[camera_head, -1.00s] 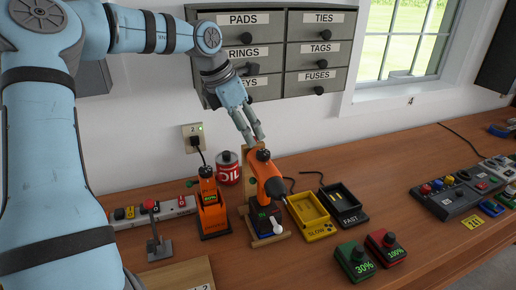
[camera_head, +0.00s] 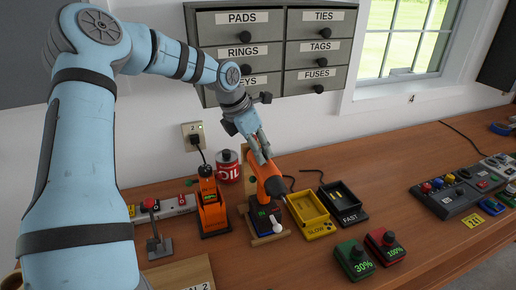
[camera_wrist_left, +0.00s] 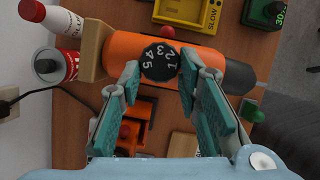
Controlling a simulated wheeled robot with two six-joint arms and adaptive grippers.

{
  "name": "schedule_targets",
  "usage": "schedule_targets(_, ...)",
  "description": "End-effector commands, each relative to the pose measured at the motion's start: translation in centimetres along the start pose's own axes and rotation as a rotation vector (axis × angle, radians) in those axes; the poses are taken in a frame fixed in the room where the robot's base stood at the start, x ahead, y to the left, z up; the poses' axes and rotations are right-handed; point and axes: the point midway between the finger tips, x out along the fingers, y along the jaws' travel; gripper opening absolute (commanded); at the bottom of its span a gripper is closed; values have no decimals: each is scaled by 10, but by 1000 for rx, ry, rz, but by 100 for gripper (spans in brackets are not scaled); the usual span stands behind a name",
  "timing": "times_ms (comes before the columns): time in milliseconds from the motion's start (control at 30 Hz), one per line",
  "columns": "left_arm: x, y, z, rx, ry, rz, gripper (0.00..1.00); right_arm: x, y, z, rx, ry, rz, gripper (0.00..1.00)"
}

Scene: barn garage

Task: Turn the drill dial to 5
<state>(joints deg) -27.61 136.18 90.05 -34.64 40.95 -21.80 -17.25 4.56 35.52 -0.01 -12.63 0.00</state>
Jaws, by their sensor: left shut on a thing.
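An orange drill (camera_head: 268,180) stands in a wooden cradle (camera_head: 267,241) on the workbench. Its round black dial (camera_wrist_left: 160,62), with white numerals 1 to 5, shows in the left wrist view on the drill's orange body (camera_wrist_left: 125,50). My left gripper (camera_head: 262,157) reaches down to the drill's top. In the left wrist view the fingertips of the left gripper (camera_wrist_left: 160,68) are on opposite sides of the dial, shut on it. In the head view the fingers hide the dial. I cannot tell which numeral is set. My right gripper is not in view.
An orange tool with a green display (camera_head: 212,208) and a red oil can (camera_head: 228,170) stand left of the drill. Yellow SLOW (camera_head: 304,206) and black FAST (camera_head: 339,193) trays lie right. Small green (camera_head: 353,262) and red (camera_head: 384,247) boxes stand in front. Drawers (camera_head: 272,20) hang behind.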

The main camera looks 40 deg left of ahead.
Motion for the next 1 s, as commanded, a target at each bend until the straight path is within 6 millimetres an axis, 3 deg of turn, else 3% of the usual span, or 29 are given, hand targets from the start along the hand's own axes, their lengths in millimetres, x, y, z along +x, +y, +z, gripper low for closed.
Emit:
schedule_targets(467,1,2,-1,109,2,-48,3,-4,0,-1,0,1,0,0)
schedule_targets(1000,3,8,0,546,4,-231,3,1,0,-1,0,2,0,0)
